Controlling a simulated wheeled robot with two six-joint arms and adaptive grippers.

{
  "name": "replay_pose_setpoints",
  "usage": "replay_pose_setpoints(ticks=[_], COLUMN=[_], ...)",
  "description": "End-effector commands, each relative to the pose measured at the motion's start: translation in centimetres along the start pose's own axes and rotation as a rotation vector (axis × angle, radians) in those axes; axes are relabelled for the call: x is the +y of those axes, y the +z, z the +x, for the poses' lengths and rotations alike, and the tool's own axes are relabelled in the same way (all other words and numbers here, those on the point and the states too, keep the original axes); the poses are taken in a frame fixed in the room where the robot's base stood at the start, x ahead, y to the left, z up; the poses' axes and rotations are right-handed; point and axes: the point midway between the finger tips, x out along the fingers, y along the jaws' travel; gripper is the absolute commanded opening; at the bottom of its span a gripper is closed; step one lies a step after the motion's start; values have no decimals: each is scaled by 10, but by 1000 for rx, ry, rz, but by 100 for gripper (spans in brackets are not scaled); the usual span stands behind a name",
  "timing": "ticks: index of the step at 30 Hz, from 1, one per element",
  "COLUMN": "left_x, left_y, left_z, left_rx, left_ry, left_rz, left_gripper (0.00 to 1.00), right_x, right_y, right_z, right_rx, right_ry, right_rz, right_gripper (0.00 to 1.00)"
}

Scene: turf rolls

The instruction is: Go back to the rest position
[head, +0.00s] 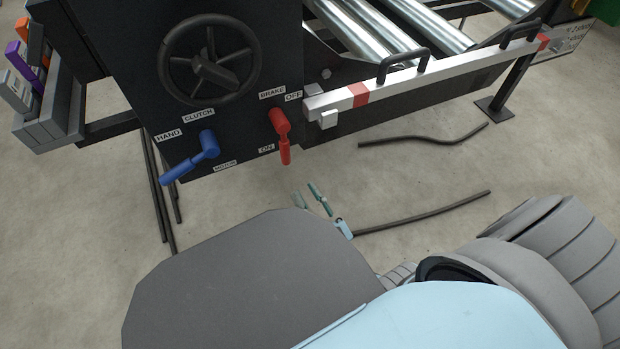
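My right gripper (308,194) is small in the middle of the head view, just beyond the edge of my grey body. Its two fingers are apart with nothing between them. Bare floor shows around the fingers, below the red brake lever (284,137) on the black machine panel (135,60), and I see no contact with the machine. Most of the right arm is hidden behind my body. My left gripper is not in view.
The panel also carries a blue clutch lever (190,158) and a black handwheel (210,60). A white bar with red bands (440,70) and steel rollers (375,30) are at right. Dark rods (425,212) lie on the floor. A grey rack (50,125) stands at left.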

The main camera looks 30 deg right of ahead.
Motion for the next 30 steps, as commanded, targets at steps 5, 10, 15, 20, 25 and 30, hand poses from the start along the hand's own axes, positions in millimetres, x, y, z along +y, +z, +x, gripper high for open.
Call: replay_pose_setpoints(ticks=[5,10,15,20,25,30], left_x=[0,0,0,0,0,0], left_y=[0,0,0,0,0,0], left_z=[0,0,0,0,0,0], left_rx=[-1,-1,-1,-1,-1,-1], left_ry=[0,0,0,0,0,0], left_rz=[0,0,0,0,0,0], left_gripper=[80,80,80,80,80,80], right_x=[0,0,0,0,6,28], right_y=[-1,-1,-1,0,53,138], right_z=[-14,-15,-14,-14,-14,8], right_rx=[1,3,3,-1,-239,-708], right_ry=[0,0,0,0,22,77], right_rz=[0,0,0,-2,-16,-57], right_gripper=[28,28,28,28,28,28])
